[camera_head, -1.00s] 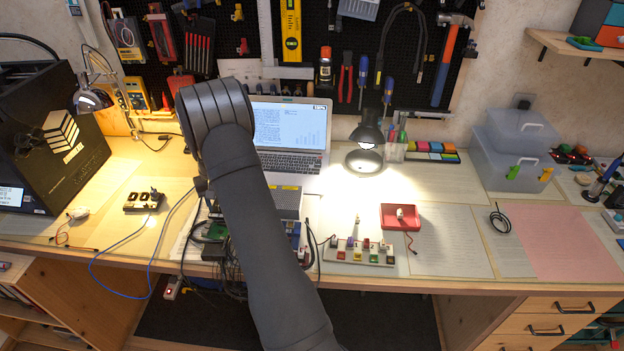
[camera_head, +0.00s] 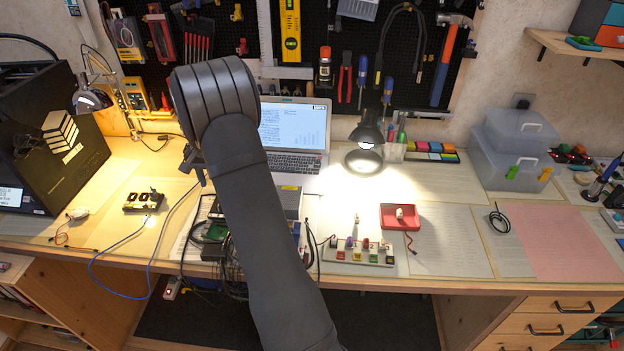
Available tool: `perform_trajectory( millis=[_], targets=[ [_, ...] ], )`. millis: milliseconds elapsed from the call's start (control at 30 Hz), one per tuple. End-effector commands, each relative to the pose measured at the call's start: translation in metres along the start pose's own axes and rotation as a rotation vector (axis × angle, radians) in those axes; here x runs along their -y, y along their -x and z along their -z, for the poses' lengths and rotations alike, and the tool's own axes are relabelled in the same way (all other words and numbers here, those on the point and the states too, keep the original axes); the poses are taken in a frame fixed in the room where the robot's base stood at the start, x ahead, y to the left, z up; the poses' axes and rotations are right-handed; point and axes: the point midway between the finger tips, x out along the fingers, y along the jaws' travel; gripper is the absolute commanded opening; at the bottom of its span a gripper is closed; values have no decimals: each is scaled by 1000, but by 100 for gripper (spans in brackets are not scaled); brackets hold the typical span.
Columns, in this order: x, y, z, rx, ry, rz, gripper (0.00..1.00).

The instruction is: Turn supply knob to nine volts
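A small black box with two round dial-like shapes on top (camera_head: 144,200) sits on the left part of the bench. It may be the supply, but it is too small to read any knob setting or voltage. My arm rises through the middle of the view and bends over the bench. Part of my gripper (camera_head: 197,168) shows as a small dark shape at the left edge of the wrist, above and to the right of the black box and apart from it in the picture. Its fingers are too small and too hidden to tell whether they are open.
A laptop (camera_head: 293,124) stands behind my arm, which covers part of it. A black printer-like box (camera_head: 40,150) stands far left. A lit desk lamp (camera_head: 367,132), a red tray (camera_head: 401,224) and a white connector board (camera_head: 345,251) lie right of my arm. A blue cable (camera_head: 122,272) runs near the black box.

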Motion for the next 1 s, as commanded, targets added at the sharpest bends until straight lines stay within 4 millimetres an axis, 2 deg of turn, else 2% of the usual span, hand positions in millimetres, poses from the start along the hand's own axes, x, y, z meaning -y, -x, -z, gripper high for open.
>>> perform_trajectory(
  millis=[33, 400, 500, 1000],
  targets=[
    [0, 12, 1, -4, 0, 2, 45],
    [-1, 85, 1, -2, 2, 1, 45],
    [-24, 74, 7, 1, 52, -1, 45],
    [-120, 49, 23, -1, 297, -5, 45]
  ],
)
